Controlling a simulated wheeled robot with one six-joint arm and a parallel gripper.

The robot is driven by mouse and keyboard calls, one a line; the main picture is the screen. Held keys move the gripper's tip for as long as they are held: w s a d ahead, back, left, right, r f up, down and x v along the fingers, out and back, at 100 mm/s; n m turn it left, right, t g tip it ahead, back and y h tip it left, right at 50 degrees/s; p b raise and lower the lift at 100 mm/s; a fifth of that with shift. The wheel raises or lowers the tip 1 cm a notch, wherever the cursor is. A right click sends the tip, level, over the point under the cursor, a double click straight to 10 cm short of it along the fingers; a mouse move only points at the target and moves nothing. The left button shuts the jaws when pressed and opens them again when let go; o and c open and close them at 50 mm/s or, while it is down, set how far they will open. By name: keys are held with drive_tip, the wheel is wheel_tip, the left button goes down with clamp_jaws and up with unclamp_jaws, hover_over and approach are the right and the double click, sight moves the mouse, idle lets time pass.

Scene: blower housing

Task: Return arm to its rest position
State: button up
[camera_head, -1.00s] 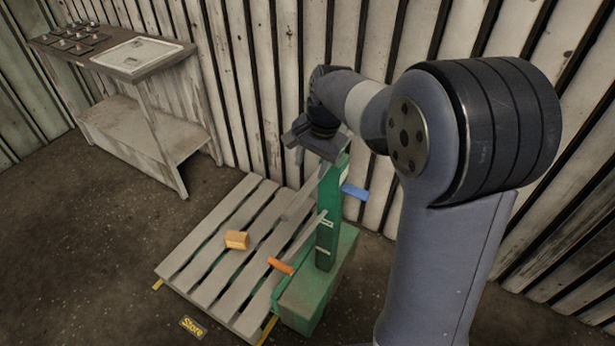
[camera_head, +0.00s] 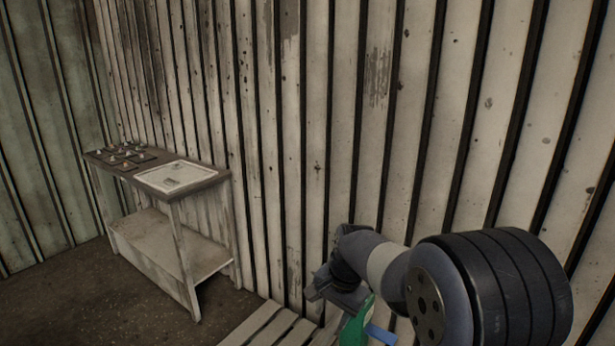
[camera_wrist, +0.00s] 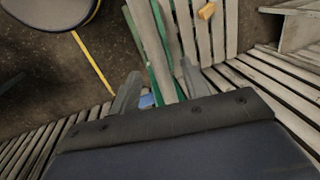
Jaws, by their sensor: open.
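My arm reaches in from the right in the head view, with my gripper (camera_head: 322,288) low in the picture beside the top of a green housing (camera_head: 357,326). A blue part (camera_head: 381,335) sticks out to the right of the housing. In the wrist view my gripper (camera_wrist: 160,88) is open, its two grey fingers apart. The green housing (camera_wrist: 158,75) and a bit of the blue part (camera_wrist: 147,101) show beyond and between them. I cannot tell whether the fingers touch the housing. Its lower part is out of the head view.
A workbench (camera_head: 205,187) with a pale tray (camera_head: 178,176) and a dark panel of knobs stands at left. A slatted pallet (camera_head: 272,328) lies on the floor. A corrugated wall (camera_head: 290,110) closes off the back. An orange-brown block (camera_wrist: 207,11) shows in the wrist view.

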sight(329, 330)
drive_tip(key=f, duration=0.3)
drive_tip(key=a+f, duration=0.1)
drive_tip(key=f, duration=0.1)
drive_tip(key=shift+w+f, duration=0.1)
drive_tip(key=shift+w, duration=0.15)
drive_tip(key=shift+d+f, duration=0.1)
drive_tip(key=shift+d, duration=0.1)
drive_tip(key=shift+s+d, duration=0.2)
